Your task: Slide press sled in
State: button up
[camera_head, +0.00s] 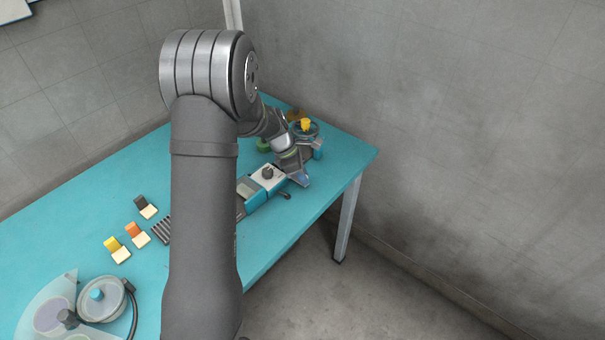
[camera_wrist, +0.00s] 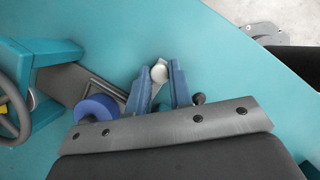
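The press stands at the table's far right in the head view, with a round handwheel and a yellow knob (camera_head: 306,124). In the wrist view its teal frame (camera_wrist: 60,50) is at the left, with part of the handwheel (camera_wrist: 14,108). A dark plate with a rail frame, apparently the sled (camera_wrist: 68,84), extends from the press toward my gripper. The knob nearly fills the gap, but firm contact is unclear. In the head view my gripper (camera_head: 301,180) is low beside the press.
A blue ring (camera_wrist: 97,108) lies beside the rail frame, partly hidden by my gripper's body. A teal and white fixture with a dark knob (camera_head: 267,172) sits nearby. The table's front edge is close.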

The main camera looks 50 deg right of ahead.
grip_shut()
jog(key=shift+d, duration=2.1)
jog(key=o, duration=0.8)
grip_release()
jog(key=shift+c, duration=0.2)
jog(key=v, duration=1.7)
jog(key=shift+r, duration=0.25)
jog(key=shift+w, duration=0.1)
